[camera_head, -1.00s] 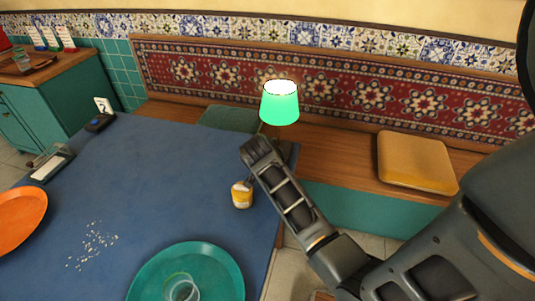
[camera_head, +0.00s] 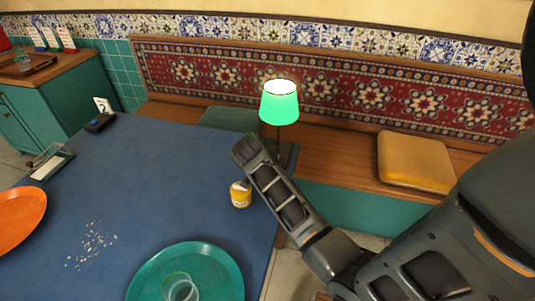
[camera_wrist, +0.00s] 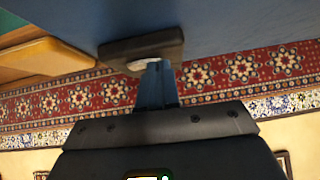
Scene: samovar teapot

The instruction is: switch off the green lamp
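The green lamp (camera_head: 279,103) stands at the far right corner of the blue table in the head view. Its shade glows bright green and white at the top, so it is lit. A thin dark stem shows below the shade. In the wrist view, its dark block base (camera_wrist: 118,50) lies just beyond my fingertips, with a pale round part on it partly behind the fingers. My gripper (camera_wrist: 157,68) looks shut, its fingers side by side and empty; I cannot tell whether they touch the base. In the head view my arm hides the gripper and most of the base.
A small yellow-and-white jar (camera_head: 240,195) stands close to my arm on the blue table (camera_head: 160,170). A teal plate (camera_head: 222,262) with a glass, an orange plate (camera_head: 20,219) and scattered crumbs lie nearer. A yellow cushion (camera_head: 415,160) rests on the bench behind.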

